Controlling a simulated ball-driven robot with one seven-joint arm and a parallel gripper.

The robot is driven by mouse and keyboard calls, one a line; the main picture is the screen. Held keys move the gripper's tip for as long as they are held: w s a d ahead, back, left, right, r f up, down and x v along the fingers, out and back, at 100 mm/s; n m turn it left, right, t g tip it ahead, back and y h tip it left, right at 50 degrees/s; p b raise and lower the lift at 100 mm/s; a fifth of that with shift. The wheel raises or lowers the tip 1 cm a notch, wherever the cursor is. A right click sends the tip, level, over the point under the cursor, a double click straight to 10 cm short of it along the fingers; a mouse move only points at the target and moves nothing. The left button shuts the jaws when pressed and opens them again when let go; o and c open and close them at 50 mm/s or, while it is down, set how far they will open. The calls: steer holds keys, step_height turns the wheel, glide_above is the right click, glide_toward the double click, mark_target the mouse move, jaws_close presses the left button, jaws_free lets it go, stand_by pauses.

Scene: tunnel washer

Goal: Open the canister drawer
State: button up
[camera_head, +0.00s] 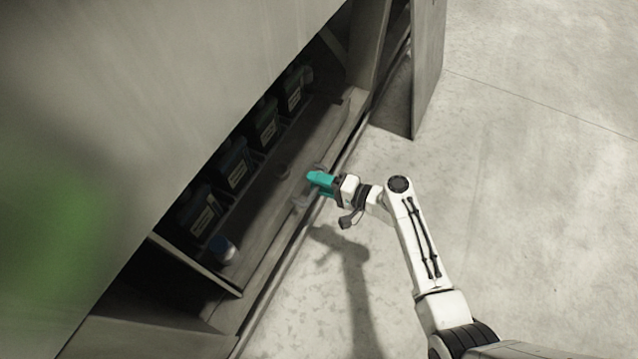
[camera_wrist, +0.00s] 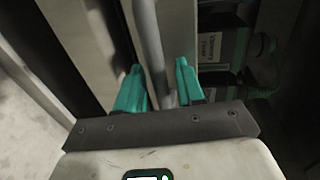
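The canister drawer (camera_head: 262,215) is a long wooden-looking tray low in the big machine. Several dark canisters with pale labels (camera_head: 238,175) stand in a row along its inner side, partly in shadow. A grey bar handle (camera_head: 301,203) is on its front side. My gripper (camera_head: 316,180), with teal fingers, is at this handle. In the wrist view, the grey handle bar (camera_wrist: 149,40) runs between the two fingers (camera_wrist: 160,82), which stand apart on either side of it. I see no clear grip on the bar. A labelled canister (camera_wrist: 214,50) shows beyond the right finger.
The machine's large panel (camera_head: 150,110) overhangs the left. An upright panel (camera_head: 427,70) stands at the far end. The concrete floor (camera_head: 540,180) to the right is clear.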

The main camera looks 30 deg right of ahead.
steer(key=shift+a, duration=0.1)
steer(key=shift+c, duration=0.5)
jaws_close()
